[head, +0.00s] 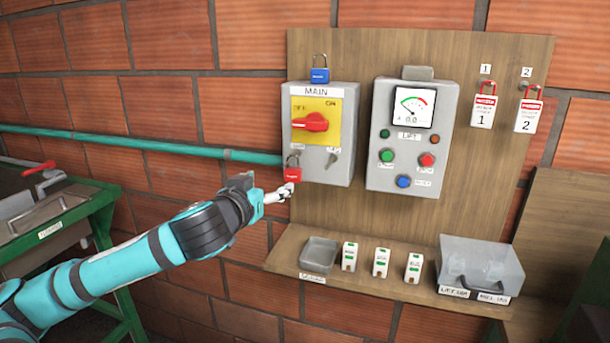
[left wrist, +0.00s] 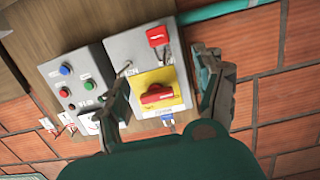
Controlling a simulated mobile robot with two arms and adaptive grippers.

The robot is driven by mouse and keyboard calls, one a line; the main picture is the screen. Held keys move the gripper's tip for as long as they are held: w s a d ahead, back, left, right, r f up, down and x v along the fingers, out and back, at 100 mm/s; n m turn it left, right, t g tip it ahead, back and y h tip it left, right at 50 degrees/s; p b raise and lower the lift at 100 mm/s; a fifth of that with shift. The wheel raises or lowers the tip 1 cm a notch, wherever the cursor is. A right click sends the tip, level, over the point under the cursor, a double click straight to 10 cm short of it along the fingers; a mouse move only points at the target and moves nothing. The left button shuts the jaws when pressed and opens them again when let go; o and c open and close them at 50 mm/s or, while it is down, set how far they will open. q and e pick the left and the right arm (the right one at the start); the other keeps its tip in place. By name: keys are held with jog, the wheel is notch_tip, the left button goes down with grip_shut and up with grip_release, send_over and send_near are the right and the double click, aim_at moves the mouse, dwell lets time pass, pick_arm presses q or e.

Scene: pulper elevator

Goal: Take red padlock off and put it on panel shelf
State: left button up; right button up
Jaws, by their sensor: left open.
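The red padlock (head: 292,174) hangs by its shackle at the lower left of the grey MAIN switch box (head: 345,167). It also shows in the left wrist view (left wrist: 157,36), seen upside down on the box. My left gripper (head: 283,192) is just below and left of the padlock in the head view. In the left wrist view my left gripper (left wrist: 164,70) is open, its fingers apart with nothing between them. The wooden panel shelf (head: 400,291) runs along the bottom of the panel. My right gripper is not in view.
A blue padlock (head: 320,75) sits on top of the MAIN box. A teal pipe (head: 150,143) crosses the wall.

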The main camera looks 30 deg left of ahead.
pick_arm(q)
jog(key=p, duration=0.4)
send_near(293, 171)
jog(key=r+x, duration=0.1)
jog(key=x, duration=0.4)
jog(key=p+x, duration=0.1)
jog(key=x, duration=0.1)
jog(key=f+p+x, duration=0.1)
jog(key=p+x, duration=0.1)
jog(key=x, duration=0.1)
jog(key=shift+w+d, duration=0.1)
jog(key=shift+w+a+f, duration=0.1)
jog(key=shift+w+a, duration=0.1)
jog(key=shift+w, duration=0.15)
jog(key=shift+w+a+f, duration=0.1)
jog(key=shift+f, duration=0.1)
jog(key=shift+r, duration=0.1)
jog(key=c, duration=1.4)
jog(key=shift+o, duration=0.2)
